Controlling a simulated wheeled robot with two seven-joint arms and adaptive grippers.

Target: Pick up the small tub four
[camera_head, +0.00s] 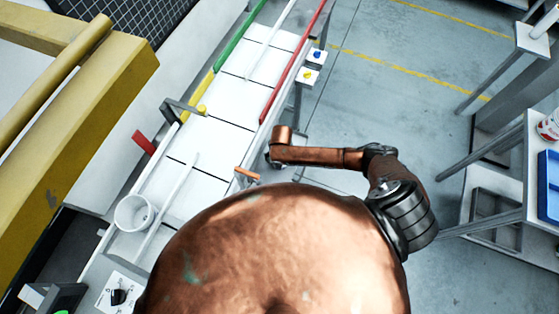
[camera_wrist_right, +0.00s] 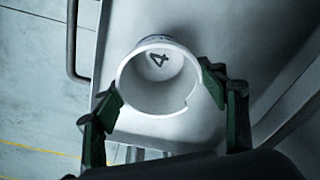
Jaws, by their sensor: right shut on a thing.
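The small white tub four (camera_wrist_right: 158,92) is in the right wrist view, seen from above into its open mouth, with a dark "4" inside. My right gripper (camera_wrist_right: 161,97) has its green-black fingers on opposite sides of the rim and is shut on the tub. Whether the tub rests on the pale surface behind it or hangs above it, I cannot tell. In the head view my copper arm fills the front and neither gripper shows. A white tub (camera_head: 135,212) stands at the left there; its number is not legible.
In the head view a white-topped line (camera_head: 215,110) with green, yellow and red rails runs away from me. A yellow frame (camera_head: 95,110) stands at the left. At the right, a table bears a blue bin (camera_head: 548,187) and a red-marked white container (camera_head: 549,126). Grey floor lies between.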

